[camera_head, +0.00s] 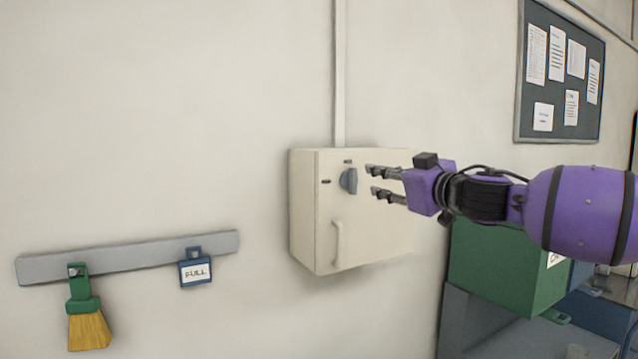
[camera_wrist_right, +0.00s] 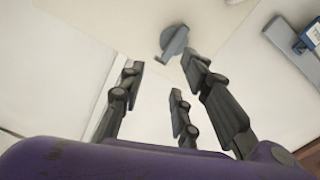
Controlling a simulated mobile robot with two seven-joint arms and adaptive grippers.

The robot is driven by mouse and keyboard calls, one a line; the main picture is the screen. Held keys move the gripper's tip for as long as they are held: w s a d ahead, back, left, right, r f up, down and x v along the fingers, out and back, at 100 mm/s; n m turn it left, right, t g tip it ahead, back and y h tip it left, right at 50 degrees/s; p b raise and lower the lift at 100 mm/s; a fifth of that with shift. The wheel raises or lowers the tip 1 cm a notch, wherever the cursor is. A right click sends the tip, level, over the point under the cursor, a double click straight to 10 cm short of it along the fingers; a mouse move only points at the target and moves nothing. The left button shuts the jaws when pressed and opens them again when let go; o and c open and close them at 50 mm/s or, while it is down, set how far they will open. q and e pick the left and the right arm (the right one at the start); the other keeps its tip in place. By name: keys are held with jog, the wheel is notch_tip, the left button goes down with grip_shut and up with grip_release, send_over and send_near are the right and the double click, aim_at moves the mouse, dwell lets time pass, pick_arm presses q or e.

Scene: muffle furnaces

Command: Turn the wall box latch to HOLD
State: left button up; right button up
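The cream wall box (camera_head: 328,232) hangs on the wall, its door shut. Its grey-blue latch (camera_head: 349,181) is on the upper door, with its grip roughly upright. Small dark marks, too small to read, sit above and left of it. The latch also shows at the top of the right wrist view (camera_wrist_right: 173,41). My right gripper (camera_head: 371,181) is open and empty, just right of the latch and apart from it. Its fingers spread below the latch in the wrist view (camera_wrist_right: 165,75). My left gripper is not in view.
A pale handle (camera_head: 338,244) is below the latch. A grey rail (camera_head: 130,256) at left holds a green brush (camera_head: 85,310) and a blue FULL tag (camera_head: 195,268). A green box (camera_head: 500,265) stands under my right arm. A notice board (camera_head: 560,75) hangs at upper right.

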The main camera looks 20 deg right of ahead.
aim_at(355, 176)
jog(key=w+f+m+b, duration=0.1)
jog(key=w+b, duration=0.1)
jog(key=w+a+f+m+b, duration=0.1)
jog(key=w+b, duration=0.1)
jog(key=w+f+m+b, duration=0.1)
jog(key=w+b, duration=0.1)
jog(key=shift+w+a+m+b, duration=0.2)
jog(key=shift+w+m+b, duration=0.1)
jog(key=shift+w+d+r+b, duration=0.15)
jog(key=shift+w+r+b, duration=0.25)
jog(key=shift+b, duration=0.3)
jog(key=shift+w+a+r+b, duration=0.2)
jog(key=shift+w+b, duration=0.3)
jog(key=shift+w+a+r, duration=0.15)
jog(key=shift+a+r, duration=0.05)
jog(key=shift+r, duration=0.15)
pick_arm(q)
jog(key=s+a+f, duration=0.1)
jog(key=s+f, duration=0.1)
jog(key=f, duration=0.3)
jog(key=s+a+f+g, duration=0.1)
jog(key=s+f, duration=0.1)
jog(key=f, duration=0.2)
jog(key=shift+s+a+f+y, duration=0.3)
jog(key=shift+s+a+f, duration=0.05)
